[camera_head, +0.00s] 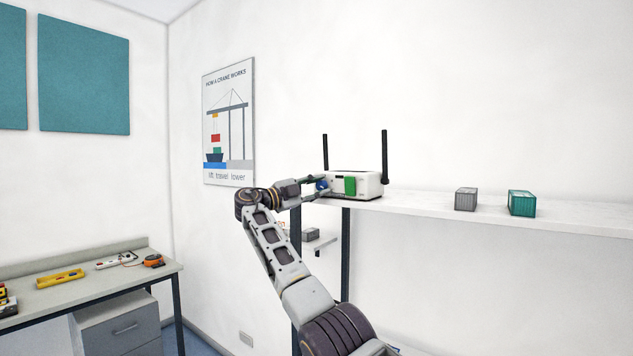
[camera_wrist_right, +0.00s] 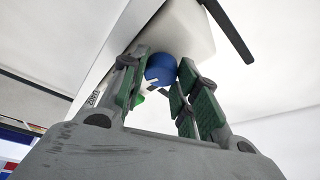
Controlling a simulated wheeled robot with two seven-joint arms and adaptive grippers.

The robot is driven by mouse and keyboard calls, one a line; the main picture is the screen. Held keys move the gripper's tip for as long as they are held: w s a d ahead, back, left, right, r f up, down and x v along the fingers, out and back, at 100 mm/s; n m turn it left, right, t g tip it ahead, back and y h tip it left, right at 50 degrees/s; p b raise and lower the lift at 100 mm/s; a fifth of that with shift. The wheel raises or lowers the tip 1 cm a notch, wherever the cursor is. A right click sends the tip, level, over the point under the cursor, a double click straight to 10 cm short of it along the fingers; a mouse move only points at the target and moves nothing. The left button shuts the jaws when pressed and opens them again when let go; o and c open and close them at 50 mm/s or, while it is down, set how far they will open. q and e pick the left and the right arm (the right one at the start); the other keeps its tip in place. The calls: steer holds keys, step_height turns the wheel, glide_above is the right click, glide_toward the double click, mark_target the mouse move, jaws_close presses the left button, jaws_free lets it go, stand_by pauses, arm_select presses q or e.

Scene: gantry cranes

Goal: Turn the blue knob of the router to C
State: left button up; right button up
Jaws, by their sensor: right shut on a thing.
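The router (camera_head: 367,184) is a white box with two black antennas and a green part on its front, standing on the white wall shelf. Its blue knob (camera_head: 322,184) is on the router's left side. In the right wrist view the blue knob (camera_wrist_right: 161,68) sits between the green-padded fingers, with a small white mark near its lower edge. My right gripper (camera_head: 318,186) is at the knob, shut on it; in the wrist view the gripper (camera_wrist_right: 160,88) has a finger on each side. The position letters cannot be read. My left gripper is not in view.
On the shelf (camera_head: 590,217), a grey container (camera_head: 466,199) and a teal container (camera_head: 522,203) stand to the right of the router. A workbench (camera_head: 100,285) with several small tools is at the left. A crane poster (camera_head: 228,122) hangs on the wall.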

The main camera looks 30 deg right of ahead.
steer(key=shift+m+y+p, duration=0.5)
steer(key=shift+m+p, duration=0.4)
steer(key=shift+m, duration=0.3)
steer(key=shift+f, duration=0.1)
steer(key=o, duration=0.7)
steer(key=shift+o, duration=0.2)
steer(key=a+f, duration=0.1)
steer(key=a, duration=1.1)
steer(key=shift+n, duration=0.3)
